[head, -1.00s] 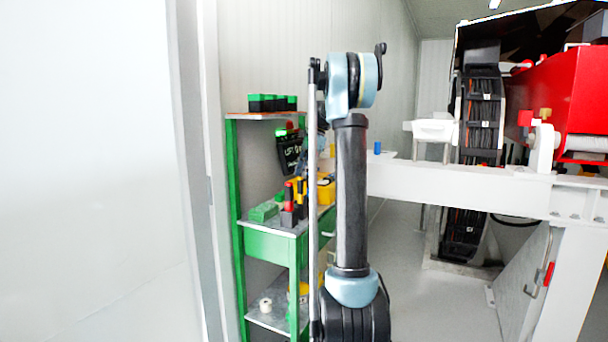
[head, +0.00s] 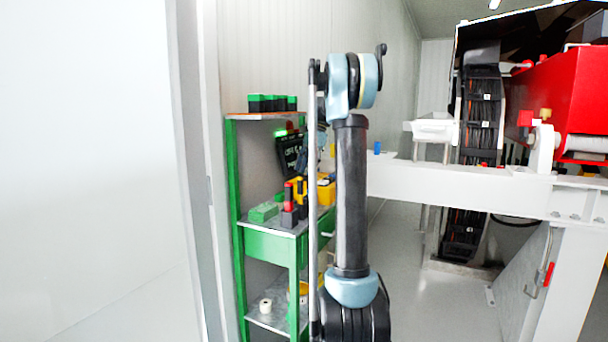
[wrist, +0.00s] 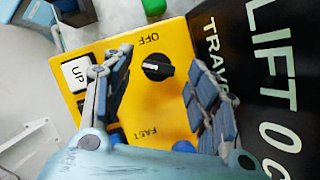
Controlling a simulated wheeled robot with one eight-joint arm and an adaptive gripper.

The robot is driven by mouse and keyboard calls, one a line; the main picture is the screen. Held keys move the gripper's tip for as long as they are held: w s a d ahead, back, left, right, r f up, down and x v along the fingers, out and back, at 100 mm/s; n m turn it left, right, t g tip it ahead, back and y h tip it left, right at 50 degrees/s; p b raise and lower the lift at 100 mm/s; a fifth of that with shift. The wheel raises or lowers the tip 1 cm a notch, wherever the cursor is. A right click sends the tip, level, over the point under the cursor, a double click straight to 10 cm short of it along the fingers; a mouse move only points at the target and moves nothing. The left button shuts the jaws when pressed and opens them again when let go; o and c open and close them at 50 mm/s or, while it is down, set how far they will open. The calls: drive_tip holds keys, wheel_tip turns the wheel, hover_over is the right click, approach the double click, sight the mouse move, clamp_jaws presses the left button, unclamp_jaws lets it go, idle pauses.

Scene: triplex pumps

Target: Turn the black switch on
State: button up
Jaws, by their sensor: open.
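The black switch (wrist: 158,67) is a round knob on a yellow control box (wrist: 178,40) in the wrist view. It sits between the labels OFF and FAST, with a small light mark on its right side. My gripper (wrist: 157,78) is open, with one finger on each side of the knob. The fingers look apart from the knob; I cannot tell how far above the box they are. In the head view the yellow box (head: 326,190) shows on the green shelf, partly hidden by my arm, and my gripper is hidden there.
A black panel with white lettering (wrist: 275,50) lies right of the yellow box. The green shelf (head: 270,242) holds several other items, including a red and black tool (head: 289,205). A white beam (head: 460,186) stands at right.

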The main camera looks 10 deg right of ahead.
drive_tip(key=v, duration=0.6)
drive_tip(key=shift+r, duration=0.1)
